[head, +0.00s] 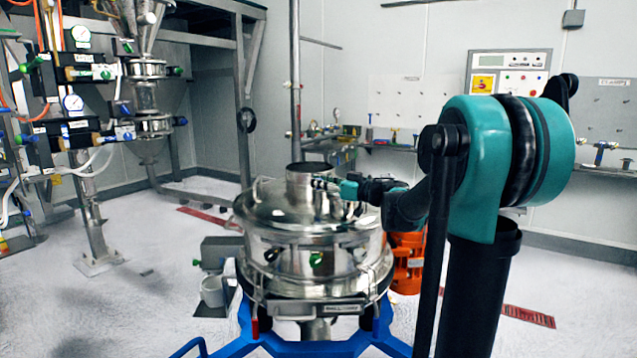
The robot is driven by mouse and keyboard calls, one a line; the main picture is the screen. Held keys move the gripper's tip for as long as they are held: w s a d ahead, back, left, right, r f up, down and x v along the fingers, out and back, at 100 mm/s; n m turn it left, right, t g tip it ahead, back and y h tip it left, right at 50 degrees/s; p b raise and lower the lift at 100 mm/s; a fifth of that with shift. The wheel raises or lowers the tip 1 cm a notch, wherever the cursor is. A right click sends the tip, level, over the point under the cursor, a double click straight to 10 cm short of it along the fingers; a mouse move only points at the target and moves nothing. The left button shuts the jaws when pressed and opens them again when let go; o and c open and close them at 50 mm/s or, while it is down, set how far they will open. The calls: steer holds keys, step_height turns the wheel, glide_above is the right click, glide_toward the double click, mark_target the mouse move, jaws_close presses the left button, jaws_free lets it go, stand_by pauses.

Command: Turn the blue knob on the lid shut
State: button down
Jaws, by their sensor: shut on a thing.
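The steel sifter (270,255) stands in the middle of the head view, with a domed shiny lid (270,208) and a short round neck (308,172) on top. My gripper (318,183) reaches in from the right over the lid, at the front of the neck. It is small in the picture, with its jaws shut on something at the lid. I cannot make out the blue knob as a separate shape; my jaws cover that spot. The knob's angle cannot be seen.
Valves and hoses fill the left. A bench (400,149) runs along the back wall.

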steer(key=shift+n+g+y, duration=0.4)
steer(key=shift+n+g, duration=0.1)
steer(key=shift+g, duration=0.1)
steer(key=c, duration=1.3)
jaws_free()
steer(key=shift+m+t, duration=0.3)
steer(key=shift+t, duration=0.1)
